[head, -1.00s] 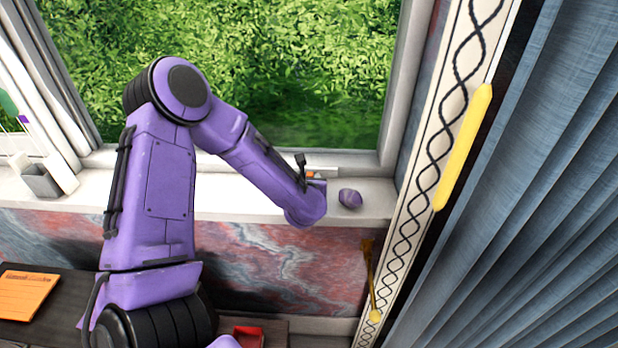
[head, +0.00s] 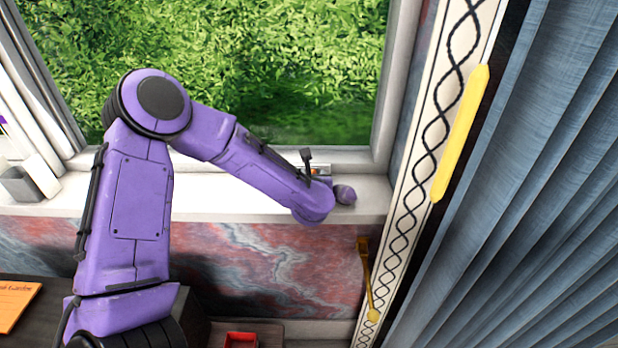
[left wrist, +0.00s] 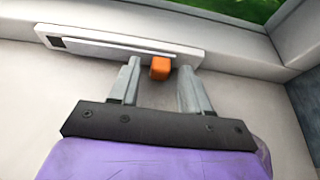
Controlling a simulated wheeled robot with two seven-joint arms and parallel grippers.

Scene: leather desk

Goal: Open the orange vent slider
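The orange vent slider (left wrist: 160,68) is a small orange block on a long white vent bar (left wrist: 100,45) at the foot of the window frame. A dark slot shows at the bar's left end. My left gripper (left wrist: 159,66) is open, with one finger on each side of the slider. My right gripper is not in view.
A grey holder (head: 20,184) stands at the sill's left. A yellow-handled strip (head: 460,135) and blue curtain (head: 540,180) are on the right. A red box (head: 241,340) lies below.

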